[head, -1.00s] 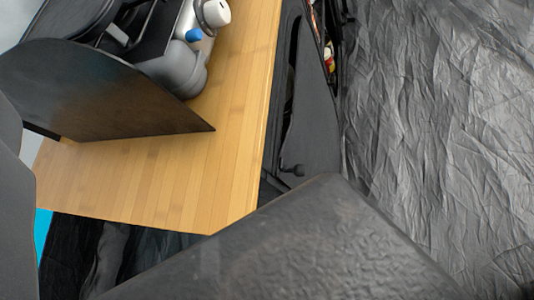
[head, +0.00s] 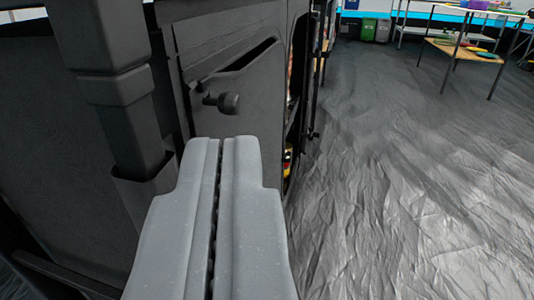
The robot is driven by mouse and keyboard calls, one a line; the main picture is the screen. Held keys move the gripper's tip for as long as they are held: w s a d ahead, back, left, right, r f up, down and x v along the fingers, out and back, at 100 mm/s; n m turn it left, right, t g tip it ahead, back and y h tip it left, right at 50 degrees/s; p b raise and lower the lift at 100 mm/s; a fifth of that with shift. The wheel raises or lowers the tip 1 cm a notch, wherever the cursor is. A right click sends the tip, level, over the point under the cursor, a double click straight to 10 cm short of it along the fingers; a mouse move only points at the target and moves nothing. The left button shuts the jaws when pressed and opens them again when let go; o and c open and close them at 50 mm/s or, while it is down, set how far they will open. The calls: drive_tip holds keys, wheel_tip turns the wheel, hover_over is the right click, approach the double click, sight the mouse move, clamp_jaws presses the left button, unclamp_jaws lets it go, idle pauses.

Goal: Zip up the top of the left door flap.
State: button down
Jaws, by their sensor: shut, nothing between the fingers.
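My gripper (head: 219,150) is at the lower middle of the head view. Its two grey fingers lie side by side, shut with nothing between them. Just beyond the fingertips is a dark fabric door flap (head: 262,105) on the kitchen unit. A slanted dark slit runs across its top, rising to the right. A black rounded pull (head: 229,103) sticks out below the slit's left end. The fingertips appear a little below the pull and apart from it. The fingers hide the lower part of the flap.
A dark upright post (head: 110,80) stands close on the left. Open shelves with small coloured items (head: 288,160) lie right of the flap. Crumpled grey floor (head: 400,180) is clear on the right. Tables (head: 455,50) and bins (head: 375,30) stand far back.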

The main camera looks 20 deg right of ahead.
drive_tip(key=b, duration=0.2)
approach(226, 110)
drive_tip(key=w+d+r, duration=0.1)
drive_tip(key=w+r, duration=0.2)
drive_tip(key=r, duration=0.1)
drive_tip(key=w+f, duration=0.1)
drive_tip(key=w+d, duration=0.1)
drive_tip(key=shift+w+d+f, duration=0.1)
drive_tip(key=shift+w+f, duration=0.25)
drive_tip(key=shift+f, duration=0.05)
drive_tip(key=shift+w+d+f+b, duration=0.15)
drive_tip(key=shift+w+f+b, duration=0.15)
drive_tip(key=shift+w+b, duration=0.1)
